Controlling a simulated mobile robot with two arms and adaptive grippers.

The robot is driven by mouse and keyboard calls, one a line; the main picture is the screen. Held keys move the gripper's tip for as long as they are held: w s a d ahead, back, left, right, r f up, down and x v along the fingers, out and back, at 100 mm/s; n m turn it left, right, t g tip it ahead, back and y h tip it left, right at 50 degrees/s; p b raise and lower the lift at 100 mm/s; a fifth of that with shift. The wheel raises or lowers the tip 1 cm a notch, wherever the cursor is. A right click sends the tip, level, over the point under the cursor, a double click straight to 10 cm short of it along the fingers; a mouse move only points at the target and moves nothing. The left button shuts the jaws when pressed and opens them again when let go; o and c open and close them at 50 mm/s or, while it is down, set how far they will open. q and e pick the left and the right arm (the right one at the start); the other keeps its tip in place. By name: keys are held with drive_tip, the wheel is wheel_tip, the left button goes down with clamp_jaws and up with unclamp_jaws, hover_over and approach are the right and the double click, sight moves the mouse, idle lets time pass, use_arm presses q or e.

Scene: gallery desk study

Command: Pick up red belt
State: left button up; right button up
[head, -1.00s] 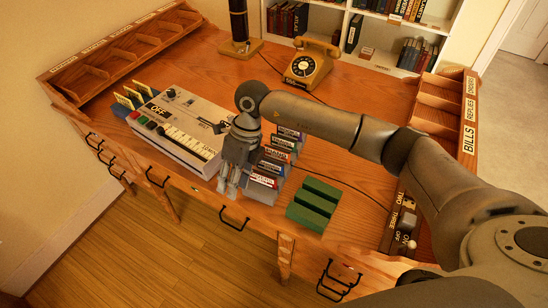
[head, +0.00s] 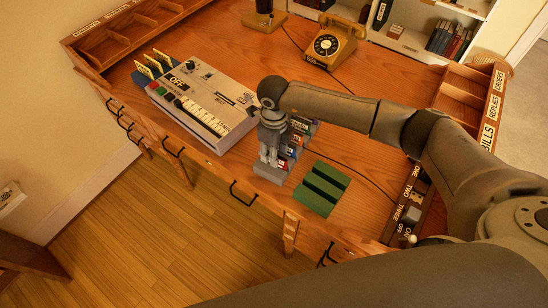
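My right gripper (head: 267,158) points down over the near left side of a grey rack (head: 268,173) at the desk's front edge. The rack holds several items with coloured, lettered labels, and the gripper hides part of them. A reddish label (head: 283,164) shows just right of the fingers; I cannot tell whether it is the red belt. The fingers are small and seen from above, so whether they are open, or touching anything, is unclear. My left gripper is out of view.
A grey machine (head: 203,103) with keys stands left of the rack. A green slotted block (head: 322,188) lies to its right. A yellow telephone (head: 332,44) stands at the back. A switch panel (head: 408,205) is at the right. Desk between rack and telephone is mostly clear.

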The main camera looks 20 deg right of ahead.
drive_tip(key=shift+f, duration=1)
clamp_jaws()
drive_tip(key=shift+r, duration=0.15)
